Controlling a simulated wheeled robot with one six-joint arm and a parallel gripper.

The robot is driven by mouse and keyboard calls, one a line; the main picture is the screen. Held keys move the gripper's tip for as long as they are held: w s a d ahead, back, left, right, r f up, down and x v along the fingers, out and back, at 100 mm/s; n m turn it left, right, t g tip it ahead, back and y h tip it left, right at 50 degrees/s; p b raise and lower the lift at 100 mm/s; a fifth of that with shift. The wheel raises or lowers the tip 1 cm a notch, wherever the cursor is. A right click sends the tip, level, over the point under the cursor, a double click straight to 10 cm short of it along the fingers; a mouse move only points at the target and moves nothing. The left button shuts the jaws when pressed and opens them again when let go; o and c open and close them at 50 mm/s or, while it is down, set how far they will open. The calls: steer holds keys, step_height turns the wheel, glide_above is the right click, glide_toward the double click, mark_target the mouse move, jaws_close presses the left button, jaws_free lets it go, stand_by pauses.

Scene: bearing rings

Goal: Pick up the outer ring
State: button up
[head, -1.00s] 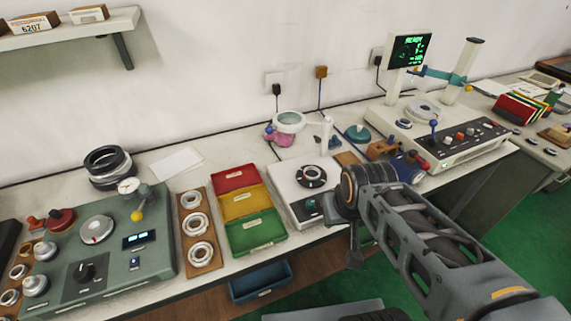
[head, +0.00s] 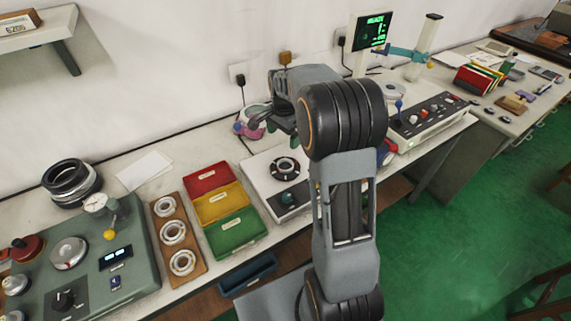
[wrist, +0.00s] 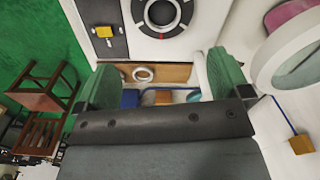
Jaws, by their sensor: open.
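In the wrist view a small pale metal ring (wrist: 143,74) lies flat on a brown wooden strip (wrist: 175,74), beside the white unit (wrist: 190,40). It looks like a bearing ring; whether it is the outer ring I cannot tell for sure. My gripper (wrist: 163,85) is open and empty, its green fingers on either side of the ring in the picture, apart from it. In the head view my arm hides that strip. The white unit (head: 258,178) carries a dark round holder (head: 285,168) with a pale centre.
A wooden tray (head: 191,268) holds three pale rings. Red, yellow and green bins (head: 238,233) stand beside it, with a green-grey machine (head: 130,280) at left. A magnifier ring (wrist: 290,60) is close on the wrist view's right. Black rings (head: 70,182) are stacked at the back left.

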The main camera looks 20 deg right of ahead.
glide_above(285, 166)
steer(key=f, duration=0.8)
steer(key=shift+s+a+p, duration=0.15)
steer(key=shift+s+p, duration=0.1)
steer(key=shift+p, duration=0.05)
steer(key=shift+w+f+p, duration=0.1)
steer(key=shift+f+p, duration=0.55)
steer(key=shift+f, duration=2.45)
steer(key=shift+c, duration=0.4)
steer(key=c, duration=1)
steer(key=shift+c, duration=0.2)
steer(key=shift+r, duration=0.15)
